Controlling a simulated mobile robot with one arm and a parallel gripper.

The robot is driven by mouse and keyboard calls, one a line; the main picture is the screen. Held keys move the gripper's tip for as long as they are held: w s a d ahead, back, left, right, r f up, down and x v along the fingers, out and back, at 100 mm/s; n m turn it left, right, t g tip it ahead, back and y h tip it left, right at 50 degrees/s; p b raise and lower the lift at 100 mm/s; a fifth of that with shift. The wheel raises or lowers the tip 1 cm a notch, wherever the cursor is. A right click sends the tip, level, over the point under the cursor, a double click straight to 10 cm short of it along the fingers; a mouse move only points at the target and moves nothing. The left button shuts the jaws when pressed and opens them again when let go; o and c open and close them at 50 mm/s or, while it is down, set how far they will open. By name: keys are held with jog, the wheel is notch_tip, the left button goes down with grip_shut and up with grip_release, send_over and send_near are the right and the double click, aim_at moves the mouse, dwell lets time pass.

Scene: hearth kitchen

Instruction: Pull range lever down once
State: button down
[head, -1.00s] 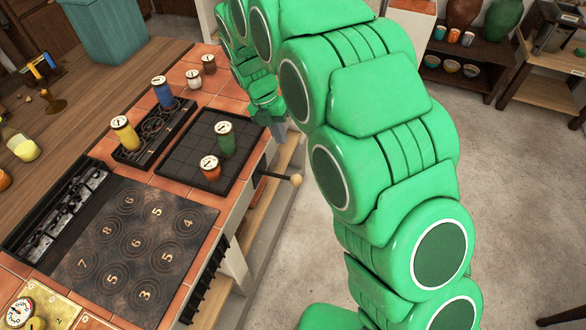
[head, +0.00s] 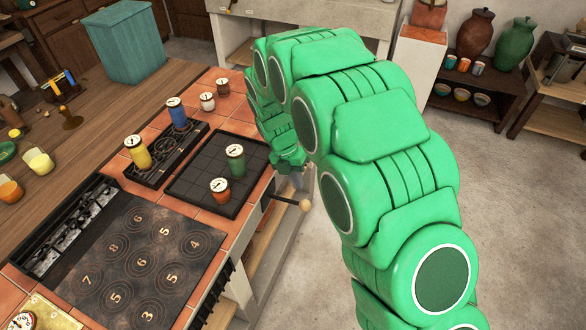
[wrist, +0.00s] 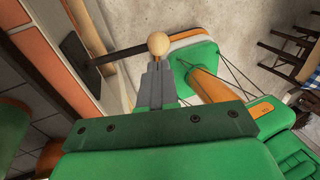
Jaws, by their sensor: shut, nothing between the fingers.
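The range lever is a dark rod (head: 283,199) with a round pale wooden knob (head: 305,205). It sticks out from the range's front side, sloping slightly down in the head view. In the wrist view the knob (wrist: 158,44) sits just past my fingertips, and the rod (wrist: 125,52) runs left to a dark mount (wrist: 82,60). My gripper (wrist: 156,66) is shut with nothing between the fingers. In the head view my gripper (head: 290,168) is close above the lever, partly hidden by my arm. I cannot tell whether the fingertips touch the knob.
The range top (head: 195,195) carries a black grid tray (head: 200,188), with green and orange canisters on it. A numbered dark plate (head: 140,285) lies nearer. A dark shelf (head: 470,85) with pots stands at the back. The floor (head: 530,210) to the right is clear.

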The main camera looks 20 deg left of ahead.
aim_at(306, 202)
jog(key=shift+x, duration=3.1)
jog(key=shift+s+d+f+y, duration=0.1)
jog(key=shift+d+f+y, duration=0.35)
jog(key=shift+f+y, duration=0.4)
jog(key=shift+d+f+y, duration=0.25)
jog(key=shift+f+y, duration=0.6)
jog(key=shift+f, duration=0.1)
jog(key=shift+f+y, duration=0.6)
jog(key=shift+f, duration=0.95)
jog(key=shift+d+f, duration=0.15)
jog(key=shift+f, duration=0.1)
